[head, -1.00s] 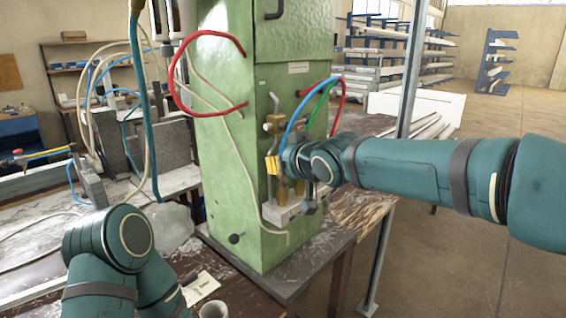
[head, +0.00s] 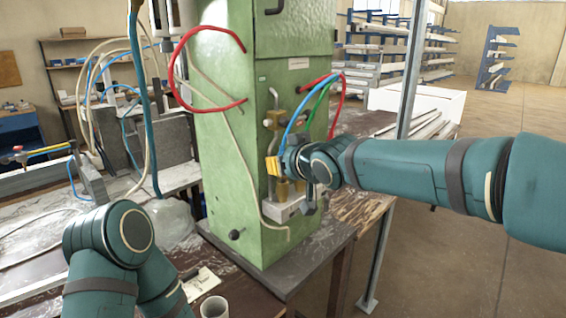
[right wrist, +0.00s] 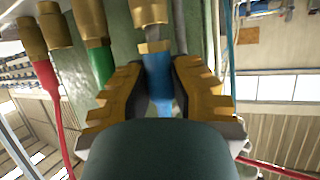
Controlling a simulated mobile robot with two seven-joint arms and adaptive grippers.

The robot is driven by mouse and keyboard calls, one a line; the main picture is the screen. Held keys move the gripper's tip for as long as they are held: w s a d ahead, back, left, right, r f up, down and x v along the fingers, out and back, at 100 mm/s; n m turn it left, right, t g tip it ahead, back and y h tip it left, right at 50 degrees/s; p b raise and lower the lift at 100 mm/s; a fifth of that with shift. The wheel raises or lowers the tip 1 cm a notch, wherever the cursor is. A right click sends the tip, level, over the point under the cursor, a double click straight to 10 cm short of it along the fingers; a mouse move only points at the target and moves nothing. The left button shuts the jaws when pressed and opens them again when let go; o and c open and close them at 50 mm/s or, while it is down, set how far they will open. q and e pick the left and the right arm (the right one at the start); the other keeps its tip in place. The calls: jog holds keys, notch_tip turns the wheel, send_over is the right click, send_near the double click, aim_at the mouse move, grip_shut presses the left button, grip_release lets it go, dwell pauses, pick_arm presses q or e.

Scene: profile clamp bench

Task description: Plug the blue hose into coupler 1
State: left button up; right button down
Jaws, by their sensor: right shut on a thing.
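My right gripper (right wrist: 157,82) is shut on the blue hose (right wrist: 158,88), just behind its brass end fitting (right wrist: 155,47). A brass coupler (right wrist: 150,12) is directly in line beyond the fitting, at the top of the right wrist view. The two look very close, but I cannot tell whether the plug is seated. In the head view, the yellow fingers of my right gripper (head: 272,166) are at the front of the green machine (head: 228,150), and the blue hose (head: 297,113) arcs up from them. No coupler number is readable. My left gripper is out of view.
Brass couplers with a green hose (right wrist: 102,65) and a red hose (right wrist: 47,80) sit left of the blue one in the right wrist view. A red hose loop (head: 172,72) hangs on the machine. A white cup (head: 214,307) stands on the bench. A grey post (head: 400,150) rises behind my right arm.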

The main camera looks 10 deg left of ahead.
jog(key=shift+f, duration=0.75)
dwell(0.4)
jog(key=c, duration=0.9)
grip_release()
jog(key=shift+r, duration=0.1)
jog(key=shift+p+v, duration=0.5)
jog(key=shift+v, duration=4)
jog(key=shift+w, duration=0.1)
